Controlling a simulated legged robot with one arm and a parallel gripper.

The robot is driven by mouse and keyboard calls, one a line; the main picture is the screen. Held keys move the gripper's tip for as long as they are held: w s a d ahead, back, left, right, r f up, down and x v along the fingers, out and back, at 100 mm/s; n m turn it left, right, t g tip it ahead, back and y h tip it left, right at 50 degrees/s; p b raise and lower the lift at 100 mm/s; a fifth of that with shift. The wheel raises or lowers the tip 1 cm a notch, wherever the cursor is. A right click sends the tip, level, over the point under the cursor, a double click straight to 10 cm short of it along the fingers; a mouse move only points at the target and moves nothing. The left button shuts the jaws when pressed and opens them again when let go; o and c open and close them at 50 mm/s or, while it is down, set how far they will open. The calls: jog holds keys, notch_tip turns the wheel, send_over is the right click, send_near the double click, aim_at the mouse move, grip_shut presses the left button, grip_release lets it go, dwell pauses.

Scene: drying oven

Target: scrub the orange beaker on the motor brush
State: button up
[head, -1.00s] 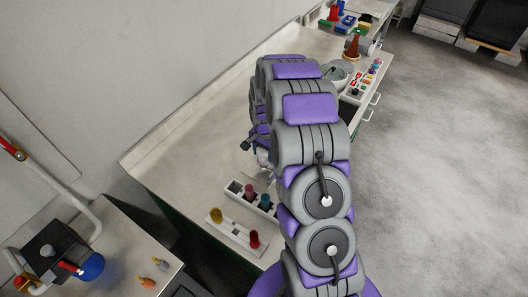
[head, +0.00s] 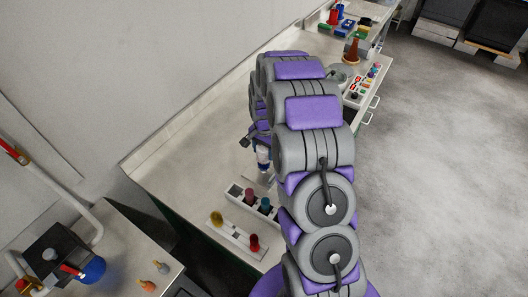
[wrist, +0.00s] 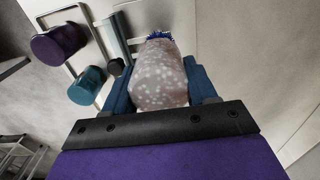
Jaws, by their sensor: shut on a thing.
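My gripper (wrist: 159,90) is shut on a speckled, greyish beaker-like piece (wrist: 160,75) with a blue, ragged far end, between blue fingers in the wrist view. In the head view the held piece (head: 263,156) hangs above the bench beside the rack, partly behind my arm; its colour there is pale with blue. I cannot tell whether it is the orange beaker. A small orange item (head: 148,286) stands on the lower left bench. No motor brush can be made out for certain; a black box with a blue round part (head: 90,268) stands on that bench.
A white rack (head: 236,192) holds crimson and teal pieces; purple (wrist: 58,43) and teal (wrist: 86,85) cylinders show in the wrist view. A second white rack (head: 233,234) holds yellow and red pieces. A brown cone (head: 352,48) stands farther back.

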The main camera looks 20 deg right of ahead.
jog(key=shift+r+p, duration=0.4)
jog(key=shift+r, duration=1.3)
